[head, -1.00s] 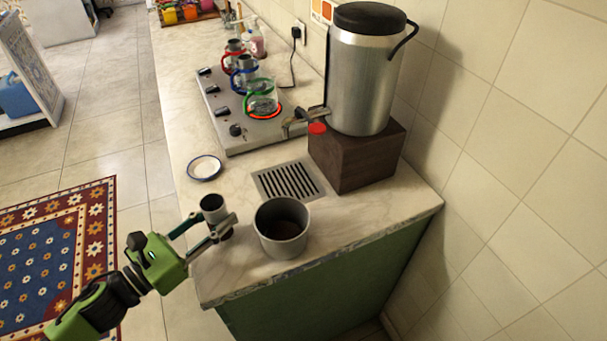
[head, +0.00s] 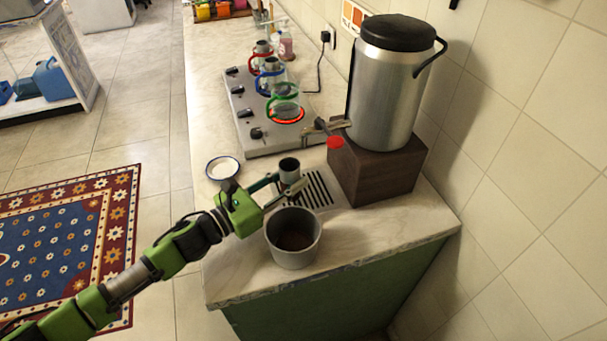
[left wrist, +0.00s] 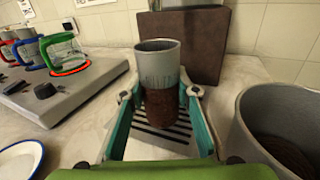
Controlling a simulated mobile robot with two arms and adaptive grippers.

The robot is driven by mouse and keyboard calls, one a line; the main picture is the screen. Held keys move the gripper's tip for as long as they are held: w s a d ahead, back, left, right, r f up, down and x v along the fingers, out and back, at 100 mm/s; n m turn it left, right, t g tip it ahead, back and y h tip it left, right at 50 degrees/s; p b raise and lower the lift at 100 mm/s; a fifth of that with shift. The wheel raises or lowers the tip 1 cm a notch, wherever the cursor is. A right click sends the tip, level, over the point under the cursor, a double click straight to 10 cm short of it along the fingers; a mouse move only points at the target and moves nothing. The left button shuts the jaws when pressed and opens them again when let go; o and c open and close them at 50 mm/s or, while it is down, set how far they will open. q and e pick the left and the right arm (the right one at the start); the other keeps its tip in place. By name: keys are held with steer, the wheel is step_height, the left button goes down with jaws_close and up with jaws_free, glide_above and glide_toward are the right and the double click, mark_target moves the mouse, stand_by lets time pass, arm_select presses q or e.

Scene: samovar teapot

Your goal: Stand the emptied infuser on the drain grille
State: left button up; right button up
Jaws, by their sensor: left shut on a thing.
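The infuser (head: 289,166) is a small grey metal cylinder with an open top. In the left wrist view the infuser (left wrist: 157,68) has a dark brown lower half and looks upright. My left gripper (head: 282,187) is shut on it, one finger on each side. The drain grille (head: 318,190) is a slotted metal plate in the counter. In the left wrist view the grille (left wrist: 181,137) shows below and behind the infuser. I cannot tell whether the infuser's base touches it. My right gripper is not in view.
A grey bin (head: 293,252) with dark contents stands just in front of the grille. A samovar (head: 385,95) with a red-handled tap stands on a dark wooden block (head: 372,175) behind. A white saucer (head: 222,168) and a hob (head: 262,120) with several glass holders lie left and beyond.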

arm_select(q)
steer(key=shift+w+d+r, duration=0.1)
steer(key=shift+w+d, duration=0.15)
steer(key=shift+d, duration=0.05)
steer(key=x, duration=0.3)
steer(key=shift+w+d+f+b, duration=0.1)
steer(key=shift+d+f+b, duration=0.05)
steer(key=shift+f+b, duration=0.55)
steer(key=shift+f, duration=0.25)
steer(key=shift+r, duration=0.15)
